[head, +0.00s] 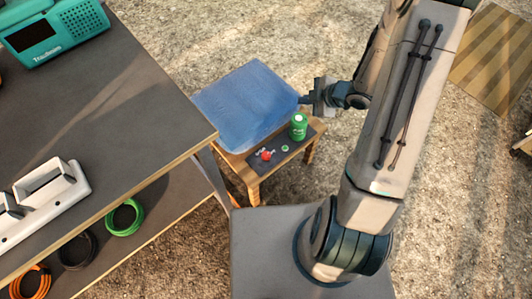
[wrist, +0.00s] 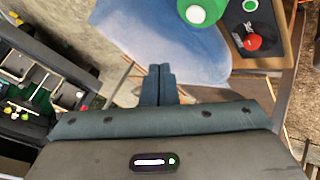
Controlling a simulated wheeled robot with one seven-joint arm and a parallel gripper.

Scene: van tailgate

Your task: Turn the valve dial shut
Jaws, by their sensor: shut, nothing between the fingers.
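A red knob (head: 266,155), which looks like the valve dial, sits on a dark panel (head: 255,166) with white lettering too small to read. It also shows in the wrist view as a red knob (wrist: 253,43) at the upper right. My gripper (head: 306,100) is above the far right side of the stool, apart from the knob. In the wrist view my gripper's fingers (wrist: 160,70) are together and empty, pointing over the blue cushion. The knob's turned position cannot be told.
The panel lies on a wooden stool beside a blue cushion (head: 245,100). A green can (head: 298,127) and a small green button (head: 285,148) are near the knob. A dark workbench (head: 110,120) with a teal radio (head: 55,30) stands at left. Gravel ground lies around.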

